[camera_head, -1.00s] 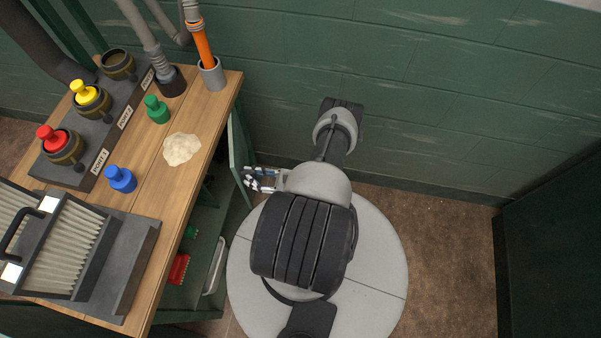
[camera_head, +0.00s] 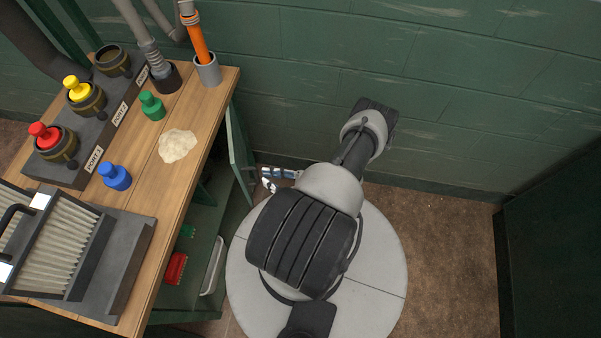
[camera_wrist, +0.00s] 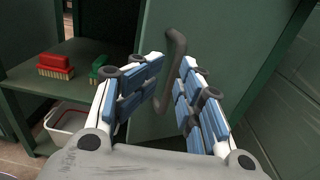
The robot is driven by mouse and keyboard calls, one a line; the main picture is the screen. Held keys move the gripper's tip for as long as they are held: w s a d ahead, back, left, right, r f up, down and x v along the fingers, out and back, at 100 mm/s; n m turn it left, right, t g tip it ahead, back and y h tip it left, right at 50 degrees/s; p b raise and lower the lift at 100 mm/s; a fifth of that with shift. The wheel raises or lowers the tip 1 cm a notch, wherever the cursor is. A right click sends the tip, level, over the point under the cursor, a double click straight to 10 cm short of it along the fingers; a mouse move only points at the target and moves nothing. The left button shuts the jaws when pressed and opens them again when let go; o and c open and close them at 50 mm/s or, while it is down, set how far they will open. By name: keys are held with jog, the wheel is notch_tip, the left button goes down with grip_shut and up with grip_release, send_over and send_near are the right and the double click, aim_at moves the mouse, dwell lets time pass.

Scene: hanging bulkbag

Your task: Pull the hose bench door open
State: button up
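The green hose bench door (camera_head: 239,150) stands ajar at the bench's right side, with the cabinet inside visible beside it. In the wrist view the door (camera_wrist: 215,35) fills the middle, and its dark curved handle (camera_wrist: 175,70) runs upright. My gripper (camera_wrist: 172,82) is open, with its blue-padded fingers apart on either side of the handle's lower part. I cannot tell how deep the handle sits between the fingers, and no firm contact shows. In the head view my gripper (camera_head: 265,178) is just right of the door, partly hidden by my wrist.
The wooden bench top (camera_head: 150,215) holds blue (camera_head: 115,177) and green (camera_head: 152,106) stoppers and a beige powder patch (camera_head: 177,146). A red brush (camera_wrist: 55,65) lies on the inner shelf above a white bin (camera_wrist: 68,118). The green wall (camera_head: 420,60) is close behind my arm.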

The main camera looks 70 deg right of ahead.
jog(key=s+d+b, duration=0.1)
jog(key=s+d, duration=0.2)
jog(key=s, duration=0.6)
jog(key=shift+s+b, duration=0.2)
jog(key=shift+b, duration=0.1)
dwell(0.4)
dwell(0.3)
jog(key=shift+r, duration=0.1)
